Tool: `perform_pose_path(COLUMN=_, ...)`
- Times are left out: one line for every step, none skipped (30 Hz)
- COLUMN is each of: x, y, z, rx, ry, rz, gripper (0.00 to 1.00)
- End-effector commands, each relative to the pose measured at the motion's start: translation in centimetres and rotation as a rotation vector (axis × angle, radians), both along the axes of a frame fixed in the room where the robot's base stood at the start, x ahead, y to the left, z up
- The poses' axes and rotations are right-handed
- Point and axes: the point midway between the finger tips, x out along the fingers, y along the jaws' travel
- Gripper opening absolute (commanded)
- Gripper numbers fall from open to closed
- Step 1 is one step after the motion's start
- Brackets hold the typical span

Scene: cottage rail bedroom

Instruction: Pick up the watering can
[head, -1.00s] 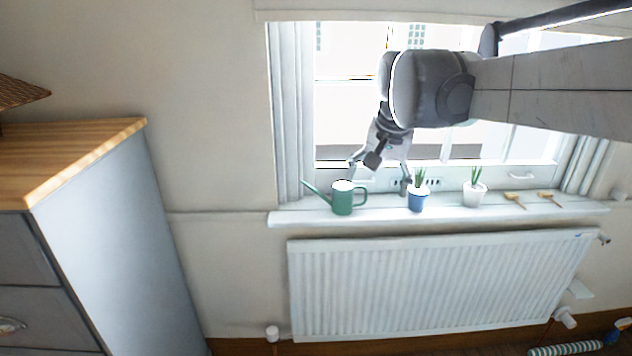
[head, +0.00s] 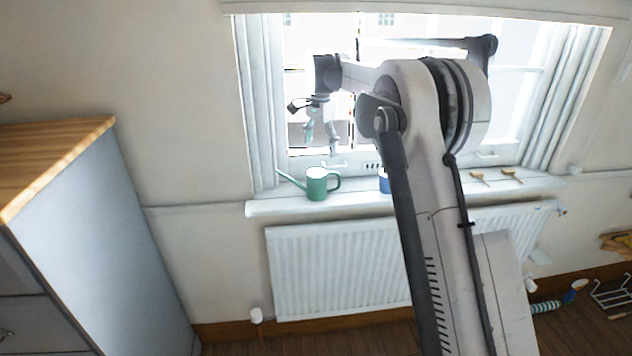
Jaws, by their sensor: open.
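The green watering can (head: 316,188) stands upright at the left part of the white windowsill (head: 262,208). Its spout points up to the left and its handle is on the right. My gripper (head: 322,152) hangs above the can with its fingers pointing down. It is open and empty, and its fingertips look apart from the can.
A blue pot (head: 384,183) stands right of the can, partly hidden by my arm. Two small wooden-coloured items (head: 495,177) lie on the sill further right. The window is behind, a white radiator (head: 335,268) below. A cabinet (head: 95,230) stands at left.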

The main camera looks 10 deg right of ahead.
Motion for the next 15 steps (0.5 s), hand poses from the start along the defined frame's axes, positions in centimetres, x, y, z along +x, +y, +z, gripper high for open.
perform_pose_path(x=1.0, y=0.0, z=-0.8, rx=0.0, ry=0.012, rz=-0.023, gripper=0.78)
perform_pose_path(x=1.3, y=0.0, z=-1.2, rx=0.001, ry=0.02, rz=-0.035, gripper=0.78)
perform_pose_path(x=1.8, y=0.0, z=-1.8, rx=0.001, ry=0.029, rz=-0.052, gripper=0.78)
perform_pose_path(x=2.1, y=0.0, z=-2.2, rx=0.001, ry=0.035, rz=-0.062, gripper=0.78)
perform_pose_path(x=2.4, y=0.0, z=-2.5, rx=0.001, ry=0.039, rz=-0.072, gripper=0.78)
perform_pose_path(x=2.6, y=0.0, z=-2.9, rx=0.001, ry=0.046, rz=-0.083, gripper=0.78)
perform_pose_path(x=2.8, y=0.0, z=-3.2, rx=0.0, ry=0.05, rz=-0.09, gripper=0.78)
perform_pose_path(x=2.9, y=0.0, z=-3.4, rx=0.001, ry=0.053, rz=-0.095, gripper=0.78)
perform_pose_path(x=3.1, y=0.0, z=-3.7, rx=0.0, ry=0.056, rz=-0.103, gripper=0.78)
perform_pose_path(x=3.1, y=0.0, z=-3.8, rx=0.0, ry=0.059, rz=-0.107, gripper=0.78)
perform_pose_path(x=3.2, y=0.0, z=-4.0, rx=0.0, ry=0.059, rz=-0.109, gripper=0.78)
perform_pose_path(x=3.2, y=0.0, z=-4.4, rx=0.0, ry=0.061, rz=-0.111, gripper=0.78)
perform_pose_path(x=3.3, y=0.0, z=-4.7, rx=0.0, ry=0.061, rz=-0.112, gripper=0.78)
perform_pose_path(x=3.3, y=0.0, z=-5.1, rx=0.001, ry=0.061, rz=-0.113, gripper=0.78)
perform_pose_path(x=3.3, y=0.0, z=-5.7, rx=0.001, ry=0.061, rz=-0.113, gripper=0.78)
